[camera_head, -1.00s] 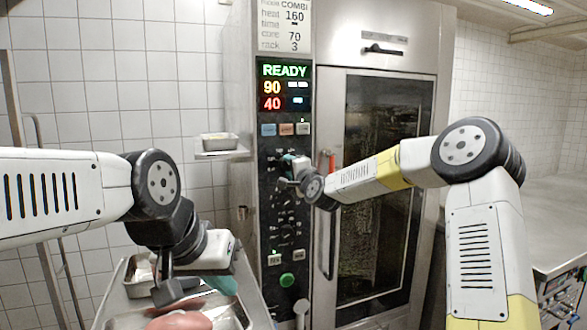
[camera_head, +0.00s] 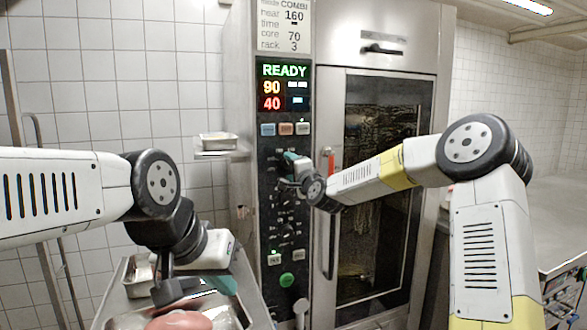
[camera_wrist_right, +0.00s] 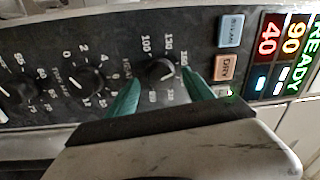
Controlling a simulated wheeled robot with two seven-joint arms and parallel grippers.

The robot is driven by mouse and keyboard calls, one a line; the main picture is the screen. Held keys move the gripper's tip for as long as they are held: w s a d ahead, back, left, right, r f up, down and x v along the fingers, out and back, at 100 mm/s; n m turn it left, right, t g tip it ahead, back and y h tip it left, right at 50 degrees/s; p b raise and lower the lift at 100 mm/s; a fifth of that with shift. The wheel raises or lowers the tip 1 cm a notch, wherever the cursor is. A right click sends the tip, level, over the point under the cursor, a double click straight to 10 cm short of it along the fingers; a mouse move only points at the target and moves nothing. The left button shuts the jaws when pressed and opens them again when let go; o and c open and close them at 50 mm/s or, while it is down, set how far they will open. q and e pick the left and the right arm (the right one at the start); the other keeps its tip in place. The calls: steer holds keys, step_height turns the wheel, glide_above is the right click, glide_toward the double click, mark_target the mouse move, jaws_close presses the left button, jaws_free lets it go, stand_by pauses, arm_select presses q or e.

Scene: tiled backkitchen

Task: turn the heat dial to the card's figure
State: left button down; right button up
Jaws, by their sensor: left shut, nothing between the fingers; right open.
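The heat dial (camera_wrist_right: 160,70) is a black knob with a printed scale on the dark control panel; in the right wrist view it lies between the teal fingertips of my open right gripper (camera_wrist_right: 160,77). I cannot tell whether the fingers touch it. In the head view my right gripper (camera_head: 291,168) is at the upper part of the panel and hides the dial. The card (camera_head: 284,25) above the display reads heat 160, core 70, rack 3. The display (camera_head: 284,86) shows READY, 90 and 40. My left gripper (camera_head: 222,286) is shut and empty over a metal tray.
More knobs (camera_wrist_right: 87,82) line the panel beside the heat dial. Coloured buttons (camera_head: 286,129) sit below the display. The oven door handle (camera_head: 331,215) stands close to the right of the panel. A pinkish item (camera_head: 182,320) lies in the tray under my left gripper.

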steer(key=v, duration=0.6)
steer(key=shift+s+d, duration=0.2)
steer(key=shift+s, duration=0.1)
steer(key=s+d+f+n+g+h, duration=0.2)
steer(key=s+d, duration=0.4)
steer(key=s, duration=0.7)
steer(key=s+d+f+n+g+h, duration=0.1)
steer(key=s+d+f+n+g, duration=0.3)
steer(key=s, duration=1)
steer(key=s+d+f+n+g+h, duration=0.2)
steer(key=s+d+n+g, duration=0.3)
steer(key=s, duration=0.8)
steer(key=d+n, duration=0.1)
steer(key=d, duration=0.1)
steer(key=shift+s+d+f+h, duration=0.25)
steer(key=shift+d+f+h, duration=0.05)
steer(key=shift+f, duration=0.1)
